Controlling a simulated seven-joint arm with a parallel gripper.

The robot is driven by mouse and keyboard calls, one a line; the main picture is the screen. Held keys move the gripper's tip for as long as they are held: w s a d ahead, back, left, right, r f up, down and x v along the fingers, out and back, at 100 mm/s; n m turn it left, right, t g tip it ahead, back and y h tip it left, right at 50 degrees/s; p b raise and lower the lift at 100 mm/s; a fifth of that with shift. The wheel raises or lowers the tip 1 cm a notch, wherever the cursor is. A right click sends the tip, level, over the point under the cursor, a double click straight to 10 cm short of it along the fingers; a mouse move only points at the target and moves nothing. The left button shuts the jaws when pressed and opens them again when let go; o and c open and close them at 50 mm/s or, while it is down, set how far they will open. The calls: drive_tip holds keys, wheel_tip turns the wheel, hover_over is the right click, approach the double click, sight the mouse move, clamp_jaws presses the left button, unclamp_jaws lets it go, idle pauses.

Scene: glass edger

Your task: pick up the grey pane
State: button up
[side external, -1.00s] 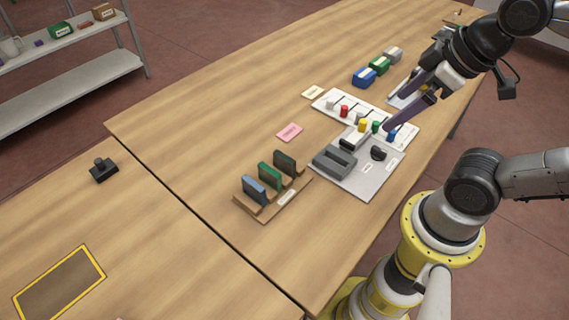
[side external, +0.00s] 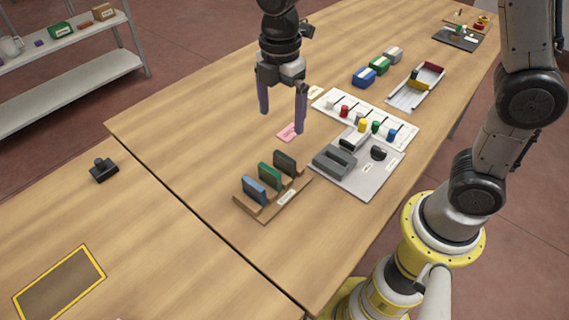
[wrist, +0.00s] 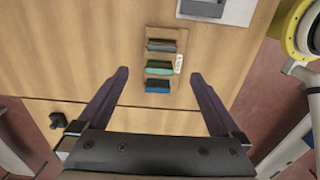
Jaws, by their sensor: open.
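The grey pane (side external: 285,162) stands upright in a wooden rack (side external: 262,214), at the end nearest the grey machine. A green pane (side external: 269,176) and a blue pane (side external: 254,190) stand beside it in the same rack. In the wrist view the grey pane (wrist: 161,46) is the farthest of the three, with the green pane (wrist: 158,69) and blue pane (wrist: 157,86) nearer. My gripper (side external: 282,120) is open and empty, fingers pointing down, above the table and apart from the panes. Its two fingers (wrist: 160,75) frame the rack in the wrist view.
A grey machine on a plate (side external: 372,182) stands right of the rack. Behind it is a white tray with coloured pegs (side external: 405,138). A pink card (side external: 288,132) lies near my gripper. A black stamp-like object (side external: 103,170) is at left. The wood around the rack's left is clear.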

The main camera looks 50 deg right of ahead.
hover_over(284, 156)
drive_tip(key=f, duration=0.8)
drive_tip(key=shift+a, duration=0.3)
drive_tip(key=shift+s+d+f, duration=0.1)
drive_tip(key=shift+d+f, duration=0.05)
drive_tip(key=shift+f, duration=1.2)
drive_tip(key=shift+d+f, duration=0.15)
drive_tip(key=shift+f, duration=1.2)
drive_tip(key=c, duration=1.4)
drive_tip(key=shift+r, duration=0.15)
